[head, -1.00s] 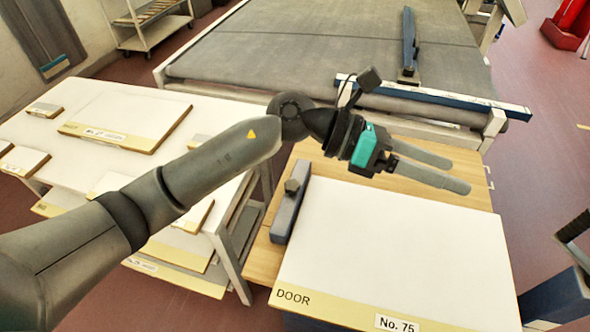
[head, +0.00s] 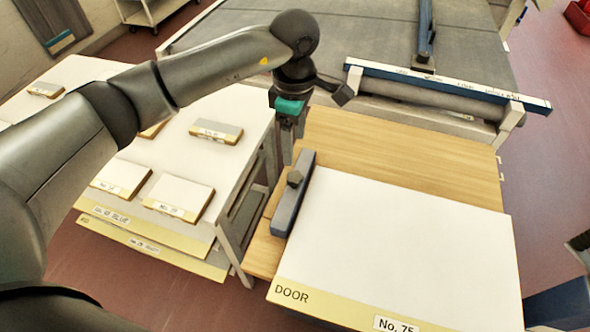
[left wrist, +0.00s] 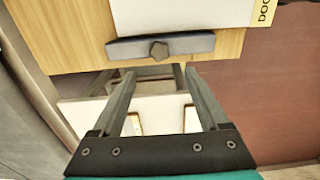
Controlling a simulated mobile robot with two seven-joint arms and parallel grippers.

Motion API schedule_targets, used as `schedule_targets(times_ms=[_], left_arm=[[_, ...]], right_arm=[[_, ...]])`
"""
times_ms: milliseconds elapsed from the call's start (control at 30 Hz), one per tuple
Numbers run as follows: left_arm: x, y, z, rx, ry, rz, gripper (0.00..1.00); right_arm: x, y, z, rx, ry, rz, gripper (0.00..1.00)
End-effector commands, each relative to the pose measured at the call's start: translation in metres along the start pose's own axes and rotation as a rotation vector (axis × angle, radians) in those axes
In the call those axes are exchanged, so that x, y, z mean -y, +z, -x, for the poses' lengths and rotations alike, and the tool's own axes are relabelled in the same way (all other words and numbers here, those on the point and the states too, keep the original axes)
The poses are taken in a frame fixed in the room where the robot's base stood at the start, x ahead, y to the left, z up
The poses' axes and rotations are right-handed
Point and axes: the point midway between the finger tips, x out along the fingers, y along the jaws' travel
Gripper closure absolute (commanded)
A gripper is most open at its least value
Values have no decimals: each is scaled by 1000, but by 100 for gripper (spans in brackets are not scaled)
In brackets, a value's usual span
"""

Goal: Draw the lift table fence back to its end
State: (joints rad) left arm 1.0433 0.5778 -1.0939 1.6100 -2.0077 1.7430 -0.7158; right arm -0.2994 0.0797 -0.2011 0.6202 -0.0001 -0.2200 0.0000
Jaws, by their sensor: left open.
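The lift table (head: 400,145) has a wooden top. Its fence is a dark grey bar (head: 289,205) with a knob (head: 294,178), lying along the left side beside a white door panel marked No. 75 (head: 400,240). The fence also shows in the left wrist view (left wrist: 190,44), with its knob (left wrist: 159,51) near the middle. My left gripper (head: 285,155) is open and empty, pointing down near the fence's far end. In the left wrist view its two fingertips (left wrist: 161,72) are on either side of the knob's line, apart from it. My right gripper is not in view.
A white table (head: 245,110) with several small panels stands left of the lift table, with a narrow gap between. A conveyor (head: 375,50) with a blue-and-white rail (head: 450,85) lies beyond. The wooden top behind the door panel is clear.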

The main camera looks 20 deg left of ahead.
Motion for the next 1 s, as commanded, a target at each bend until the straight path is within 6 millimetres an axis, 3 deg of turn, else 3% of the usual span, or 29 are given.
schedule_targets(times_ms=[300, 500, 900, 1000], left_arm=[[1, 1, -70, 2, -5, 1, 22], [0, 2, -96, 3, -1, 0, 22], [0, 1, -104, 3, 0, -1, 22], [0, 1, -104, 3, 0, -1, 31]], right_arm=[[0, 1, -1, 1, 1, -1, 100], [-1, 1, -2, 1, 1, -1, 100], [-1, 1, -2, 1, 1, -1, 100], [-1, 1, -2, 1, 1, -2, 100]])
